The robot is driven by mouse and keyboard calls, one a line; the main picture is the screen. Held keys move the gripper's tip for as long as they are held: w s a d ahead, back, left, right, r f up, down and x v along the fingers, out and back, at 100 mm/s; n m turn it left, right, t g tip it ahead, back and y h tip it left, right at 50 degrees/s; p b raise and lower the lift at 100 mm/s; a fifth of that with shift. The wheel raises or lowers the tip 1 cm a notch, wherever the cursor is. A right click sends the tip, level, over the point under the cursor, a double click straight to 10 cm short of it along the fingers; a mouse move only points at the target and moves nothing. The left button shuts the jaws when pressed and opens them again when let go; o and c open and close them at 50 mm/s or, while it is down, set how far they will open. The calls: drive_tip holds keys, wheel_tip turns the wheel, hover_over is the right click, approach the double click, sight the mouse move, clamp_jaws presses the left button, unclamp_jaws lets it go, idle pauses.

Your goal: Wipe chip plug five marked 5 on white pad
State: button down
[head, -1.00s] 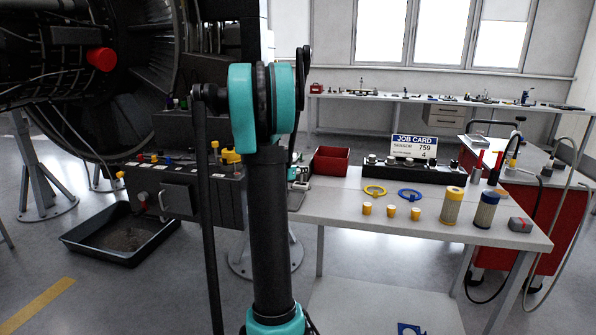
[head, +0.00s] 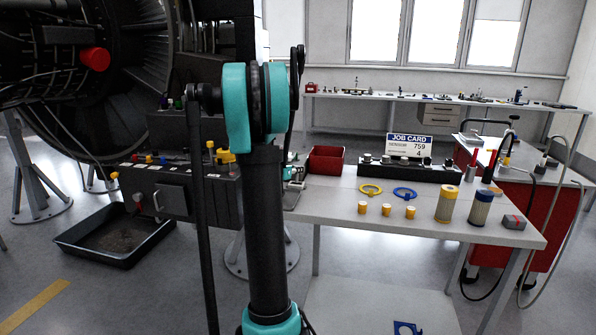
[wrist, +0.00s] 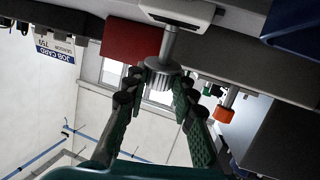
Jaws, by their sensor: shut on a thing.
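In the wrist view my gripper (wrist: 158,82) is shut on a grey ribbed plug head (wrist: 163,69), one finger on each side. A pale stem (wrist: 170,45) runs from the head to a white, rounded block (wrist: 180,12) at the top edge. I cannot tell whether the block is the white pad or whether the stem touches it. No number 5 is readable on the plug. In the head view my arm hides most of the gripper, near the left end of the white table (head: 340,215).
A red bin (head: 326,159) stands beside the gripper area; it also shows in the wrist view (wrist: 132,40). A black rack with several knobs (head: 400,169) and a job card (head: 409,146) is farther right. Yellow caps, rings and two canisters occupy the table. A dark panel (head: 170,190) is left.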

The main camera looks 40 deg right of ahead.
drive_tip(key=shift+w+a, duration=0.55)
drive_tip(key=shift+w, duration=0.15)
drive_tip(key=shift+s, duration=0.1)
drive_tip(key=shift+s+d, duration=0.55)
drive_tip(key=shift+s, duration=0.05)
drive_tip(key=shift+d, duration=0.1)
drive_tip(key=shift+s+d, duration=0.4)
drive_tip(key=shift+s, duration=0.2)
drive_tip(key=shift+w+a, duration=0.1)
drive_tip(key=shift+w+a, duration=0.45)
drive_tip(key=shift+w, duration=0.15)
